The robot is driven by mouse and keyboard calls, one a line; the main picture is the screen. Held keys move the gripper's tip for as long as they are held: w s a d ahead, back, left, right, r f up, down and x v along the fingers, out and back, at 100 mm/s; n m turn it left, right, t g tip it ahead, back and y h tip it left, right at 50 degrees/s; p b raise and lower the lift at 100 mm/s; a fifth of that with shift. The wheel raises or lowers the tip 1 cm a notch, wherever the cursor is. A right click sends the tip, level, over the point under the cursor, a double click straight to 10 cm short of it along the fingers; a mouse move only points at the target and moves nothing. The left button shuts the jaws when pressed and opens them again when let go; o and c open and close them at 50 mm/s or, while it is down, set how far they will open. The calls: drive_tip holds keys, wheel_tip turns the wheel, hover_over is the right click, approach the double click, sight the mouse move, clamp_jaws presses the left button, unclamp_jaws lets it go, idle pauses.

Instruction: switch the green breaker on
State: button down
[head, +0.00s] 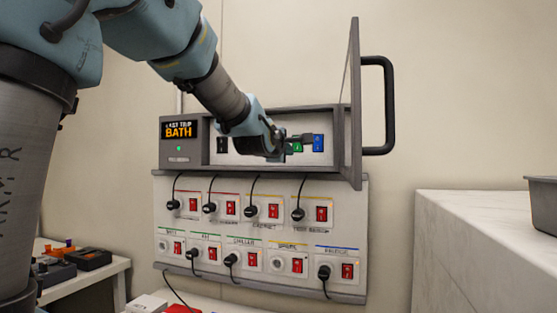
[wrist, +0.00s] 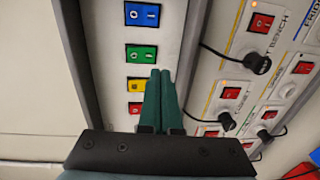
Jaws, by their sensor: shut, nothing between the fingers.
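The green breaker (head: 297,147) sits in the open breaker box on the wall, just left of the blue breaker (head: 318,142). In the wrist view the green breaker (wrist: 141,54) lies between the blue breaker (wrist: 142,14) and the yellow breaker (wrist: 137,85). My gripper (head: 304,138) is shut and empty, in front of the row and close to the green breaker. In the wrist view its fingertips (wrist: 160,73) are beside the green breaker's lower corner. I cannot tell whether they touch it, or which way its rocker is tipped.
The box door (head: 351,110) stands open at the right with a black handle (head: 388,105). A red breaker (wrist: 136,110) is beside my fingers. A panel of red switches and plugs (head: 260,235) hangs below the box. A pale counter (head: 470,250) is at right.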

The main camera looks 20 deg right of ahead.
drive_tip(key=b+v, duration=0.2)
drive_tip(key=v, duration=0.5)
drive_tip(key=shift+f, duration=0.65)
drive_tip(key=shift+s+a, duration=0.1)
drive_tip(key=shift+a, duration=0.05)
drive_tip(key=w+a+f+m+g+y, duration=0.1)
drive_tip(key=a+f+m+g+y, duration=0.25)
drive_tip(key=a+f, duration=0.75)
drive_tip(key=a+f+m+g+y, duration=0.3)
drive_tip(key=a+f, duration=0.4)
drive_tip(key=f, duration=0.8)
drive_tip(key=s+a+f+m+g+y, duration=0.4)
drive_tip(key=s+a+f+g, duration=0.1)
drive_tip(key=s+a+f, duration=0.8)
drive_tip(key=shift+a+f+m, duration=0.35)
drive_tip(key=shift+a+f, duration=0.25)
drive_tip(key=shift+a, duration=0.55)
